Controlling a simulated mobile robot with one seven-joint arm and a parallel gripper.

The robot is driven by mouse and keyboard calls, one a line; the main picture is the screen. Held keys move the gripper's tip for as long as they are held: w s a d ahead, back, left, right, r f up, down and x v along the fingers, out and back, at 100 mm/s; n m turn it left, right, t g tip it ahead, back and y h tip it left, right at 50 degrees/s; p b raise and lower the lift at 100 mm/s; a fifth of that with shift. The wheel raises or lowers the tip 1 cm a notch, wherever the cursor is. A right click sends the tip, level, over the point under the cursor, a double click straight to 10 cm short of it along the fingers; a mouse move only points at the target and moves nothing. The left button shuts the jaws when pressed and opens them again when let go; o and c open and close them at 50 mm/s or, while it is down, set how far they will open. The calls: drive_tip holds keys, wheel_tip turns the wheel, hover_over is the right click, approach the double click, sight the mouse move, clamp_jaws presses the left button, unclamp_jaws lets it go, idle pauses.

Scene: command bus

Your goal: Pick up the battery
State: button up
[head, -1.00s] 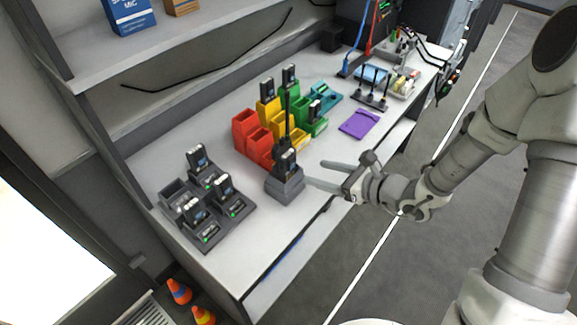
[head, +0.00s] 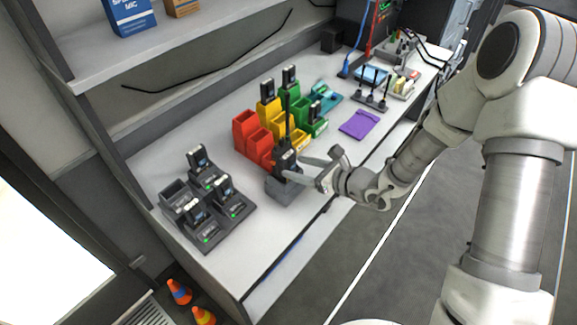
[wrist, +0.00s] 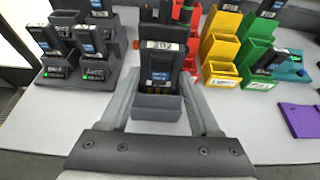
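A black battery with a blue label (wrist: 160,68) stands upright in the middle of the wrist view, at a grey stand (wrist: 157,107). In the head view this is the black device with an antenna (head: 286,160) on the grey stand (head: 284,188); I cannot tell whether battery and radio are joined. My gripper (wrist: 161,80) is open, with one finger on each side of the battery. No firm contact shows. In the head view my gripper (head: 297,168) reaches the stand from the right. Other batteries (head: 222,187) stand in a dark charger (head: 236,211) at left.
Red (head: 246,125), yellow (head: 270,112) and green bins (head: 290,95) stand behind the stand, some holding batteries. A purple pad (head: 359,124) lies to the right. A shelf (head: 180,48) overhangs the back. The front table strip is clear.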

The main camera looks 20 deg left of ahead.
drive_tip(key=c, duration=0.7)
drive_tip(key=shift+r, duration=0.75)
drive_tip(key=r, duration=0.3)
drive_tip(key=shift+w+d+r, duration=0.1)
drive_tip(key=shift+d, duration=0.3)
drive_tip(key=d+r, duration=0.2)
drive_tip(key=d, duration=0.1)
drive_tip(key=w+d+r+p, duration=0.1)
drive_tip(key=d+r, duration=0.1)
drive_tip(key=d, duration=0.2)
drive_tip(key=d+r, duration=0.2)
drive_tip(key=d, duration=0.1)
drive_tip(key=shift+w+d+r+p, duration=0.2)
drive_tip(key=shift+w+d+p, duration=0.1)
drive_tip(key=shift+d, duration=0.1)
clamp_jaws()
